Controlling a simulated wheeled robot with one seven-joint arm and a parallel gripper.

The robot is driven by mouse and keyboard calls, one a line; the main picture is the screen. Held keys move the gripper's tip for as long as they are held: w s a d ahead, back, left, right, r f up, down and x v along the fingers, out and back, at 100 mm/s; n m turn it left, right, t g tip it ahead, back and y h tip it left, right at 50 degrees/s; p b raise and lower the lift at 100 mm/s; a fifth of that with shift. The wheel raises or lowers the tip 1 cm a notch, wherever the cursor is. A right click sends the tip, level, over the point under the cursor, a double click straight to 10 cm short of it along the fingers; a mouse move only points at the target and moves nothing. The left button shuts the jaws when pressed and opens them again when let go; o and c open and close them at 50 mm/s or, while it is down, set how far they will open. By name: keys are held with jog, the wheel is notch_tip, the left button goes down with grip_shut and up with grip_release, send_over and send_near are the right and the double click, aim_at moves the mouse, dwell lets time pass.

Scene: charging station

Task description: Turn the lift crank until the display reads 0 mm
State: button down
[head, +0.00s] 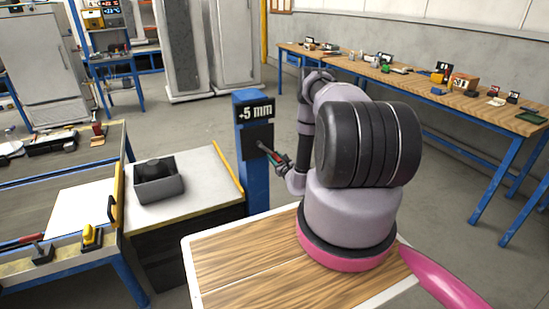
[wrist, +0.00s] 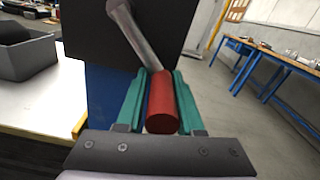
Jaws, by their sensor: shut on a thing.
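The lift post (head: 252,150) is a blue upright column with a dark display (head: 255,112) near its top, reading +5 mm in white. A grey metal crank arm (wrist: 133,36) comes from a black plate (wrist: 100,35) on the post and ends in a red cylindrical handle (wrist: 161,103). My gripper (head: 276,158) is at the post's right side, below the display. In the wrist view, its green fingers (wrist: 160,100) stand on both sides of the red handle and are shut on it. The display is not seen in the wrist view.
A white-topped bench (head: 200,178) with a grey bin (head: 158,180) stands left of the post. A workbench with tools (head: 60,240) is further left. A long wooden bench (head: 400,75) runs along the right wall. Open floor (head: 440,180) lies to the right.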

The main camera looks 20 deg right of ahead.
jog(key=shift+d+r, duration=0.1)
jog(key=shift+d, duration=0.05)
jog(key=shift+a+f+m, duration=0.4)
jog(key=shift+f+m, duration=0.1)
jog(key=shift+m, duration=0.5)
jog(key=shift+a+f+m, duration=0.3)
jog(key=shift+a+m, duration=0.35)
jog(key=shift+m, duration=0.25)
jog(key=c, duration=0.6)
grip_release()
jog(key=shift+a, duration=0.1)
jog(key=s, duration=1.1)
jog(key=shift+d, duration=0.2)
